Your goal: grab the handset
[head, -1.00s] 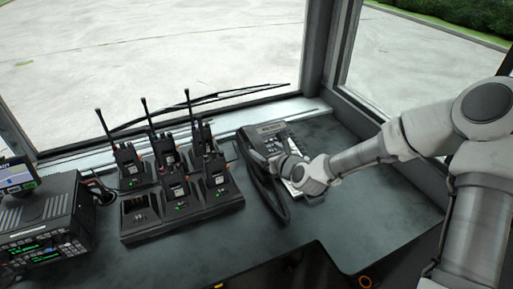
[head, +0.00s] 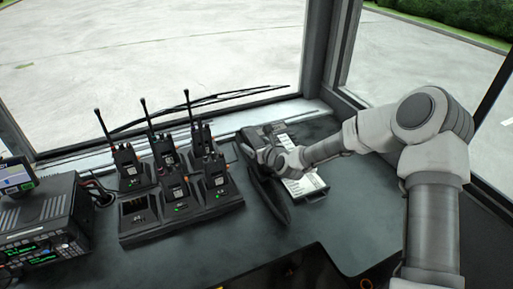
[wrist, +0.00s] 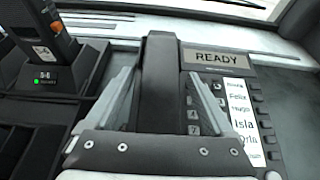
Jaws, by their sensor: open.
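The handset (wrist: 160,80) is a long dark bar lying along the left side of the desk phone (wrist: 262,95) in the wrist view. My gripper (wrist: 163,85) is open, with one pale finger on each side of the handset; I cannot tell whether they touch it. The phone has a display reading READY, number keys and a white list of names. In the head view my gripper (head: 268,143) is over the left part of the phone (head: 304,184) and hides much of the handset.
A charger rack (head: 182,224) with several upright radios (head: 128,160) stands left of the phone. A radio unit (head: 42,225) is at the far left. The window ledge (head: 80,150) runs behind. Bare desk (head: 350,225) lies right of the phone.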

